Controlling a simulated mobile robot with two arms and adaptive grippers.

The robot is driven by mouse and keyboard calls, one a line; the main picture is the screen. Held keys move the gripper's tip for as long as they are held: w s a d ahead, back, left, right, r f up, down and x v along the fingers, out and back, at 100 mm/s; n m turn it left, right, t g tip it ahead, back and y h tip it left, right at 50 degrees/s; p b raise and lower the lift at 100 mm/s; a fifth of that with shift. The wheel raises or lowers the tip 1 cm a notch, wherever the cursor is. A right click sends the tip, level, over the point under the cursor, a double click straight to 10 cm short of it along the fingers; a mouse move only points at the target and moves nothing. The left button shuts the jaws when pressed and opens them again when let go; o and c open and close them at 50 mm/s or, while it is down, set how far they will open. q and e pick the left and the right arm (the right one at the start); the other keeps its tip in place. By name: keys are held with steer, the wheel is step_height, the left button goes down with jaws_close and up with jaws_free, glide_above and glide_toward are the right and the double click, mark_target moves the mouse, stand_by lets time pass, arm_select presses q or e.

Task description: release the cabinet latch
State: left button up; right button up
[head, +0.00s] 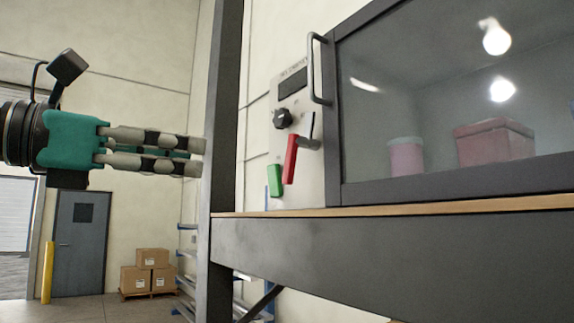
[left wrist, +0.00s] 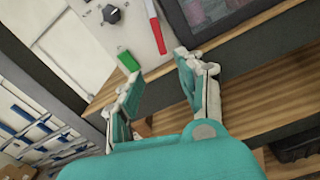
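The cabinet (head: 333,160) has a dark frame and a clear front window, with a grey bar handle (head: 316,70) at its left edge. A pale control panel (head: 285,105) beside it carries a black knob (head: 283,118), a red lever (head: 290,158), a small grey lever (head: 309,131) and a green block (head: 275,180). I cannot tell which part is the latch. My left gripper (head: 200,157) is open and empty, left of the panel and apart from it. In the left wrist view its fingers (left wrist: 159,68) are spread below the red lever (left wrist: 155,25) and green block (left wrist: 128,62).
A dark upright post (head: 222,110) stands between my left gripper and the panel in the head view. The cabinet rests on a wood-topped bench (head: 400,205). Behind its window are a pink canister (head: 405,157) and a pink box (head: 495,145). Cartons (head: 150,272) stand far back.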

mark_target(286, 169)
arm_select(q)
steer(key=p+x, duration=0.5)
steer(key=x, duration=1)
steer(key=shift+d+p, duration=0.1)
steer(key=shift+p, duration=0.3)
steer(key=shift+w+d, duration=0.3)
steer(key=shift+d, duration=0.1)
steer(key=shift+f, duration=0.1)
jaws_close()
